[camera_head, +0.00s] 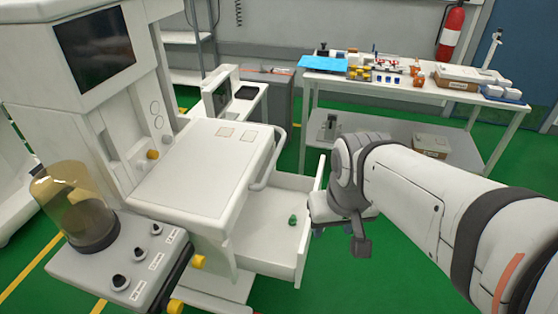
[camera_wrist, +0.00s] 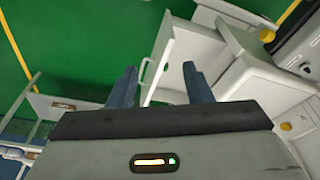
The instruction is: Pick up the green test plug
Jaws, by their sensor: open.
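The small green test plug (camera_head: 292,220) sits in the open white drawer (camera_head: 250,247) of the anaesthesia cart, towards the drawer's right side. My gripper (camera_head: 326,230) is just right of the drawer in the head view, apart from the plug; its fingers are mostly hidden under the wrist there. In the wrist view my gripper (camera_wrist: 160,68) shows two blue fingers spread wide with nothing between them. The white drawer (camera_wrist: 182,48) shows beyond the fingers. I cannot make out the plug in the wrist view.
The cart's white worktop (camera_head: 195,175) and its handle (camera_head: 268,165) overhang the drawer's back part. A bench (camera_head: 415,84) with bottles, a blue sheet (camera_head: 323,64) and boxes stands behind. Green floor (camera_head: 350,285) is clear in front of the drawer.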

